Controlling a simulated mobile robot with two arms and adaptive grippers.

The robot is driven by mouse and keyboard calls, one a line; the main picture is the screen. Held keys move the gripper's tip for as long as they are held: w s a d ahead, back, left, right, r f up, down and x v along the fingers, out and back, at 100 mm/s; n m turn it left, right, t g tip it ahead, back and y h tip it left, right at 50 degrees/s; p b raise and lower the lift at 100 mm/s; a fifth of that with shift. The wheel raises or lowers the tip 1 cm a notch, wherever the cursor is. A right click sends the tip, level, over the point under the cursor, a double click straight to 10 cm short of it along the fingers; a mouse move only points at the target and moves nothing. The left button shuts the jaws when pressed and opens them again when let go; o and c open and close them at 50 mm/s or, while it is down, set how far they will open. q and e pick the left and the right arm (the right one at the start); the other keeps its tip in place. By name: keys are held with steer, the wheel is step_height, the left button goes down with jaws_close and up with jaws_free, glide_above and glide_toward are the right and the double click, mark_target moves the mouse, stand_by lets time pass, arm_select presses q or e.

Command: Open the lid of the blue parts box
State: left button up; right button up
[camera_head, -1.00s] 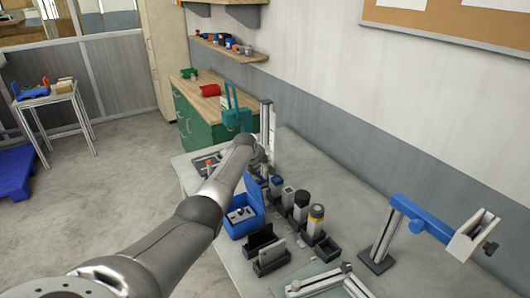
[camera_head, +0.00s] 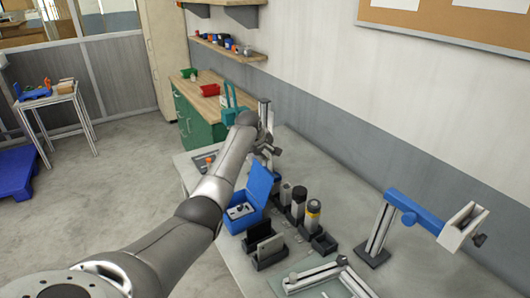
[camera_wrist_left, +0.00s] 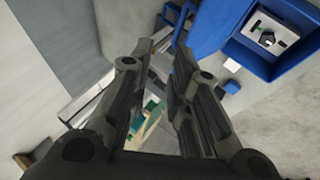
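The blue parts box (camera_head: 238,225) stands on the grey bench, and its blue lid (camera_head: 260,184) is raised at its back. A light insert with small dark parts shows inside. In the left wrist view, the box (camera_wrist_left: 293,66) is at the upper right, beside my fingers. My left gripper (camera_head: 270,150) is beyond the raised lid in the head view, apparently clear of it. In the left wrist view, the left gripper (camera_wrist_left: 164,50) has its fingers apart with nothing between them. My right gripper is out of view.
Black holders (camera_head: 267,246) stand in front of the box, and dark cylinders (camera_head: 312,215) stand to its right. A blue-armed stand (camera_head: 412,212) is farther right. A tall grey post (camera_head: 265,115) rises behind my gripper.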

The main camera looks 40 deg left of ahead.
arm_select(q)
steer(key=v, duration=1.1)
steer(key=shift+s, duration=0.25)
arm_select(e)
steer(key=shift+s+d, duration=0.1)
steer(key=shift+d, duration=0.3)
arm_select(q)
steer(key=shift+a+r, duration=0.15)
